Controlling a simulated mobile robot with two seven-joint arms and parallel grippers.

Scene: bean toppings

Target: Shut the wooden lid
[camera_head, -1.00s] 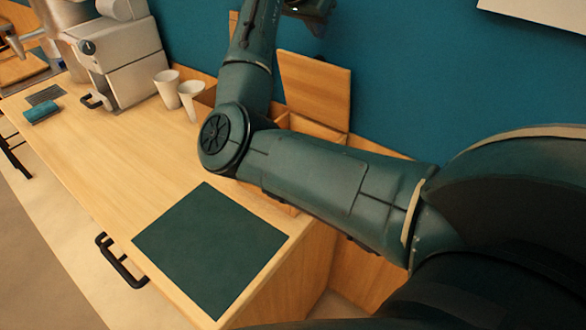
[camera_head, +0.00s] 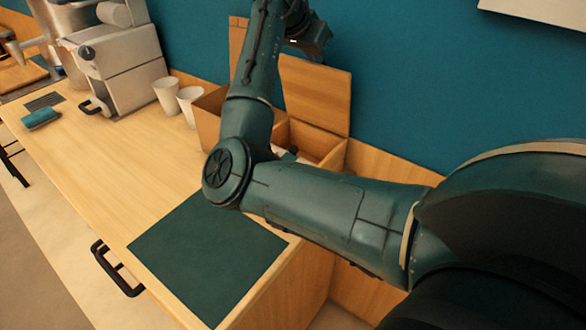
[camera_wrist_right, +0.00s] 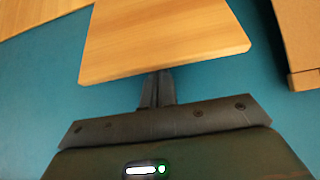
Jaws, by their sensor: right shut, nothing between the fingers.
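The wooden lid (camera_head: 315,95) stands raised at the back of an open wooden box (camera_head: 320,142), against the blue wall. My right gripper (camera_head: 308,38) is above the lid's upper edge, partly hidden by my own arm. In the right wrist view, its dark fingers (camera_wrist_right: 157,88) are shut and empty, with the tips at the edge of a wooden panel (camera_wrist_right: 165,40) that looks like the lid. The panel covers the very tips, and I cannot tell whether they touch it. My left gripper is out of view.
A second raised wooden panel (camera_head: 237,42) stands behind my arm. Two white cups (camera_head: 168,95) stand left of the box, near a grey machine (camera_head: 125,60). A dark green mat (camera_head: 205,260) lies in front, and the counter's middle is clear.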

